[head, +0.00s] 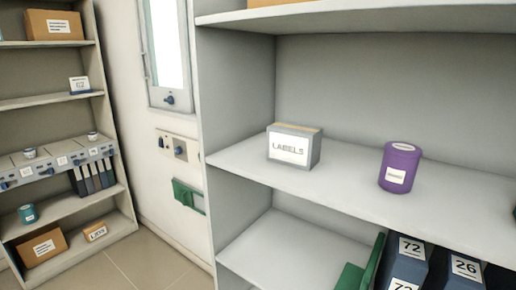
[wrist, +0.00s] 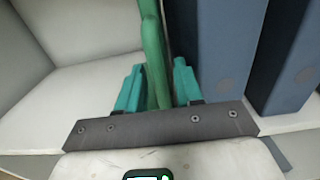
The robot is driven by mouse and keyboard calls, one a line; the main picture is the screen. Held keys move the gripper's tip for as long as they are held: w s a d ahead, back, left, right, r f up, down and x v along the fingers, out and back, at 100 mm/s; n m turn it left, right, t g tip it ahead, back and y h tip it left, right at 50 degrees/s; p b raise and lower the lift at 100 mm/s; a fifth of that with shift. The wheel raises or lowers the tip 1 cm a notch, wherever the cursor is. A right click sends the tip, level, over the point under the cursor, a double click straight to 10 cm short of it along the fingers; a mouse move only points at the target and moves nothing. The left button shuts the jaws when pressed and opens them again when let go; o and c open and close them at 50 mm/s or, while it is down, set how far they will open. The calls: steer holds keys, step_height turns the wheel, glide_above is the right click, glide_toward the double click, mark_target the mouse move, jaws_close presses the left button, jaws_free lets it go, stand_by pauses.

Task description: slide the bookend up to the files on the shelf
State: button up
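The green bookend (wrist: 154,45) stands upright on the shelf, seen almost edge-on in the wrist view. It also shows at the bottom edge of the head view (head: 351,276), partly cut off. My gripper (wrist: 159,75) has its two teal fingers on either side of the bookend's plate. The left finger looks close to the plate, and a narrow gap seems to show by the right one; whether they press on it is unclear. The dark blue files (wrist: 216,55) stand right of the bookend. In the head view they bear number labels such as 72 and 26 (head: 462,270).
The shelf left of the bookend (head: 290,250) is bare. The shelf above holds a LABELS box (head: 293,147) and a purple canister (head: 400,167). A side panel (head: 235,110) bounds the shelves on the left. Another loaded shelf unit (head: 60,120) stands far left.

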jaws_close()
steer(key=shift+d, duration=0.1)
stand_by(0.3)
steer(key=shift+o, duration=1.7)
jaws_free()
steer(key=p+v, duration=0.3)
steer(key=v, duration=0.6)
